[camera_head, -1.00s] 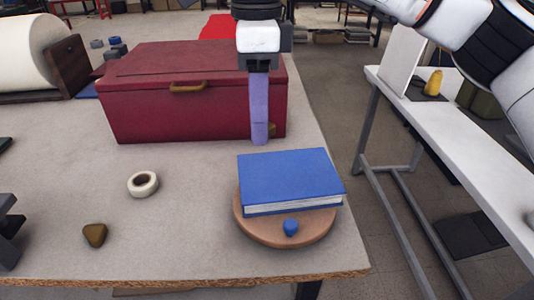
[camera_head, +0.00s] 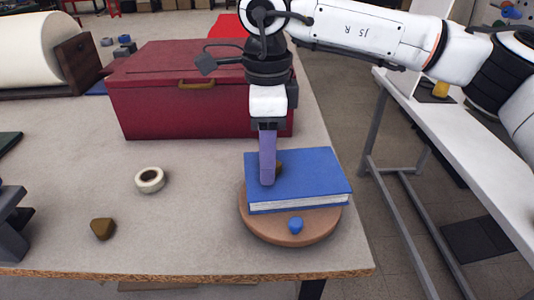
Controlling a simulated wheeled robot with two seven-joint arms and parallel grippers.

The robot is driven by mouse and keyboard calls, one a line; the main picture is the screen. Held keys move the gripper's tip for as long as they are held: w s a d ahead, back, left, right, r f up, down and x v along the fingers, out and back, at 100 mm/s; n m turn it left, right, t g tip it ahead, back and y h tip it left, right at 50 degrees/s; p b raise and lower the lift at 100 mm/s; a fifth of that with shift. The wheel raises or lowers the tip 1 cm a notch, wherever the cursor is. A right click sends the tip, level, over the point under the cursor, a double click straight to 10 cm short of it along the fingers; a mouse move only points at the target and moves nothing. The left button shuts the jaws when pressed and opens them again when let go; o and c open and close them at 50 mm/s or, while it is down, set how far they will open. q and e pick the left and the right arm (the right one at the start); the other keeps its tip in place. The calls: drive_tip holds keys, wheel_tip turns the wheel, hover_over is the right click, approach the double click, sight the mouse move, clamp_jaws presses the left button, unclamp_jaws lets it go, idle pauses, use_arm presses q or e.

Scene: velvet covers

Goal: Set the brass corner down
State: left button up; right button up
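My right gripper (camera_head: 268,181) reaches down from above with its purple finger over the blue book (camera_head: 315,172). It is shut on a brass corner (camera_head: 279,168), which shows partly to the right of the finger and is otherwise hidden. Whether the corner touches the cover, I cannot tell. The book lies flat on a round wooden board (camera_head: 262,229) at the table's right front. A second brass-coloured piece (camera_head: 103,229) lies on the table at the left front. My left gripper is not in view.
A red chest (camera_head: 165,112) stands behind the book. A small blue piece (camera_head: 296,225) sits on the board's front. A tape roll (camera_head: 150,180) lies left on the table. A dark metal object (camera_head: 12,215) stands at the left edge. The middle front is clear.

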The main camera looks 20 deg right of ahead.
drive_tip(key=shift+o, duration=1.2)
drive_tip(key=shift+r, duration=0.1)
wheel_tip(320, 180, up, 12)
drive_tip(key=shift+r, duration=0.15)
